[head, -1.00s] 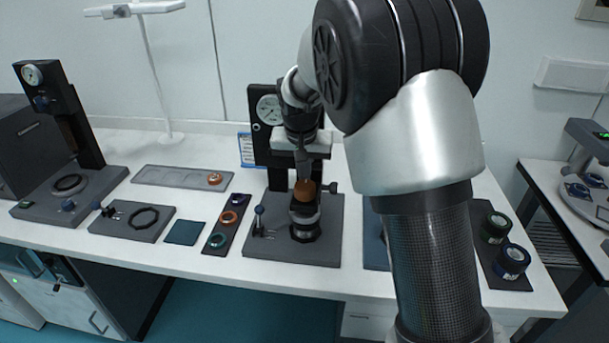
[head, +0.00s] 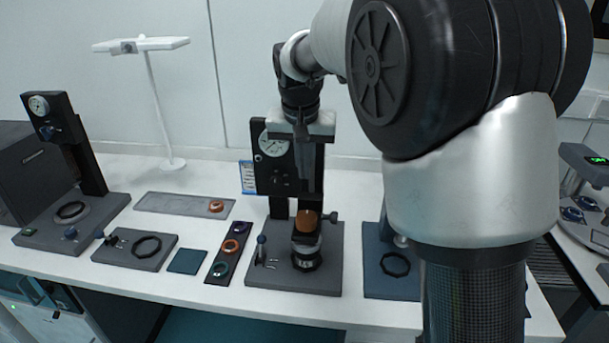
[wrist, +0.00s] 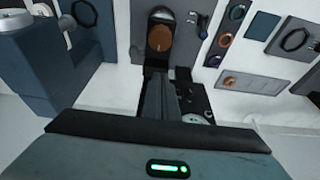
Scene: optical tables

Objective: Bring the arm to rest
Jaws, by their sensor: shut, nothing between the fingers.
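My arm fills the right of the head view. My gripper (head: 306,188) points down above the middle press station (head: 290,272), in front of its dial column. Its fingers are together and hold nothing. A brown-orange cap (head: 306,222) sits on the dark cylindrical holder of that station, just below the fingertips and apart from them. In the wrist view my closed fingers (wrist: 158,80) reach toward the same cap (wrist: 160,38), with a gap between.
Left of the station are a strip with several rings (head: 229,253), a teal pad (head: 187,261) and a plate with a black ring (head: 135,252). A gauge stand (head: 62,145) and a lamp (head: 155,100) stand farther left. A blue block (wrist: 60,75) is near my gripper.

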